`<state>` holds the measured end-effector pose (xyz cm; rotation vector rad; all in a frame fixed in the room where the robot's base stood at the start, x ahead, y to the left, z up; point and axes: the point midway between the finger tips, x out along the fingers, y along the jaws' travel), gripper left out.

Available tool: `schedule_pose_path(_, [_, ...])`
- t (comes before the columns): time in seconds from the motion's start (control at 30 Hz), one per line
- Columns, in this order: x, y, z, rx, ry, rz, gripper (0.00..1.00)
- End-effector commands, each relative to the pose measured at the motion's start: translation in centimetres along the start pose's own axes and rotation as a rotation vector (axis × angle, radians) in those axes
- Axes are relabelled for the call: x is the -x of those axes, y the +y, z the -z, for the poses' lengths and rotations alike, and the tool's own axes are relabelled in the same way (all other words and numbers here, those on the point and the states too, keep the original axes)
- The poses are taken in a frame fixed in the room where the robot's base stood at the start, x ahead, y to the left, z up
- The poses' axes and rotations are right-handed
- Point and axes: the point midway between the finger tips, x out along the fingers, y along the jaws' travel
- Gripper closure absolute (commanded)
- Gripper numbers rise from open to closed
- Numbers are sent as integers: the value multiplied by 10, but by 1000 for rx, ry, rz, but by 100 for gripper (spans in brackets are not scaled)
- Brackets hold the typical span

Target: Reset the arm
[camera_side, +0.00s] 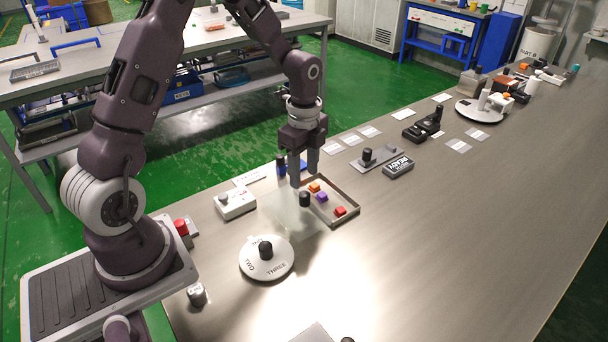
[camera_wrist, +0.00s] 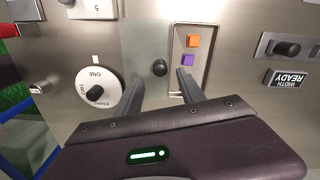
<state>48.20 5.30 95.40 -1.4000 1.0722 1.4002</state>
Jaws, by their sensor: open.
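My gripper (camera_side: 302,178) hangs over the table beside the parts tray, with nothing between its fingers. In the wrist view its two fingers (camera_wrist: 160,86) are spread apart, and a black knob (camera_wrist: 160,68) shows between and beyond their tips. In the side view that black knob (camera_side: 304,199) is just below the fingers, apart from them as far as I can tell. A white round dial (camera_side: 282,248) marked TWO and THREE has a black knob at its centre. It also shows in the wrist view (camera_wrist: 112,84), where ONE is readable.
A shallow tray (camera_side: 352,212) holds orange, purple and red blocks (camera_side: 340,211). A white box (camera_side: 236,204) stands left of it. A WIDTH READY block (camera_side: 398,166) and a grey slide fixture lie to the right. The front right of the table is clear.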

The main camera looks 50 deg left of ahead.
Motion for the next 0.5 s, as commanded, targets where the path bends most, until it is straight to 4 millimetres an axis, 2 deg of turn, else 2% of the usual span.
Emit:
schedule_pose_path(0.07, [1, 0, 0, 3, -1, 2, 54])
schedule_pose_path(0.13, [14, 3, 2, 35, -6, 20, 54])
schedule_pose_path(0.17, [25, 6, 4, 65, -10, 35, 54])
schedule_pose_path(0.27, [80, 29, 15, 240, -17, 114, 54])
schedule_pose_path(0.3, [104, 44, 20, 335, -9, 152, 54])
schedule_pose_path(0.37, [137, 72, 26, 482, 17, 208, 54])
schedule_pose_path(0.4, [156, 93, 30, 585, 45, 241, 54])
schedule_pose_path(0.5, [189, 148, 35, 837, 147, 309, 54])
